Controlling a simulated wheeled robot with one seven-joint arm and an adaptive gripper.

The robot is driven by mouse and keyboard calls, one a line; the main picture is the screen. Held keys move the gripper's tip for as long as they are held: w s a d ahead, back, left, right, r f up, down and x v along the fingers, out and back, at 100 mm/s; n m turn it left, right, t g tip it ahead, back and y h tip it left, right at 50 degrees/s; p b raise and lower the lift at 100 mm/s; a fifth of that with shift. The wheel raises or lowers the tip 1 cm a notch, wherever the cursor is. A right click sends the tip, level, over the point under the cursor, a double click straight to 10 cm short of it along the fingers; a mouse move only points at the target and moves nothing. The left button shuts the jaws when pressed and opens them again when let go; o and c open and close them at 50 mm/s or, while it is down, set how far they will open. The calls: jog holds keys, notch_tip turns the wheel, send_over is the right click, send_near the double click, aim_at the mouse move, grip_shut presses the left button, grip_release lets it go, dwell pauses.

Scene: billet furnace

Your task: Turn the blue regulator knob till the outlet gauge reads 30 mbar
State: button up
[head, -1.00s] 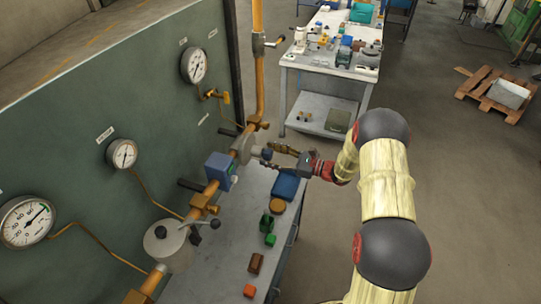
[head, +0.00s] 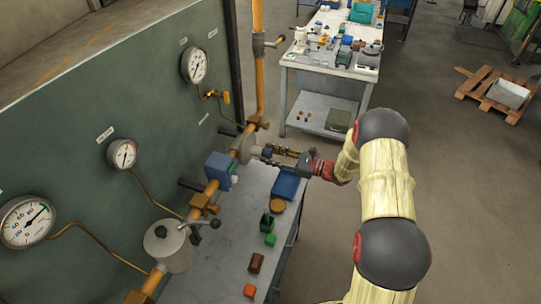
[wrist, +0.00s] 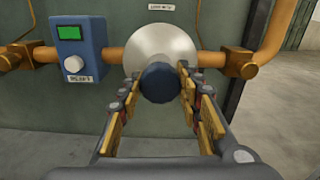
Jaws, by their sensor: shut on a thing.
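The blue regulator knob (wrist: 160,82) sits in front of the round grey regulator body (wrist: 161,48) on the orange pipe in the wrist view. My gripper (wrist: 160,92) is shut on the knob, one finger on each side. In the head view my gripper (head: 275,152) reaches to the regulator (head: 244,146) from the right, and the knob is mostly hidden by its fingers. Three round gauges show on the green panel: an upper one (head: 195,66), a middle one (head: 122,155) and a large one at lower left (head: 27,222). The outlet gauge's label and reading are too small to tell.
A blue box with a green display and a white button (wrist: 80,50) is on the pipe left of the regulator. A grey bench (head: 222,262) below holds several small blocks and a blue tray (head: 287,184).

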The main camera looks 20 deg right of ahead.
jog(key=shift+m, duration=0.3)
jog(key=m+p, duration=0.2)
jog(key=m, duration=0.3)
jog(key=shift+r+p, duration=0.1)
jog(key=shift+p, duration=0.3)
jog(key=m+p, duration=0.2)
jog(key=m, duration=0.4)
jog(key=o, duration=1.1)
jog(key=shift+o, duration=0.3)
jog(key=shift+d, duration=0.15)
jog(key=v, duration=1.1)
jog(key=shift+s+d, duration=0.2)
jog(key=shift+d, duration=0.1)
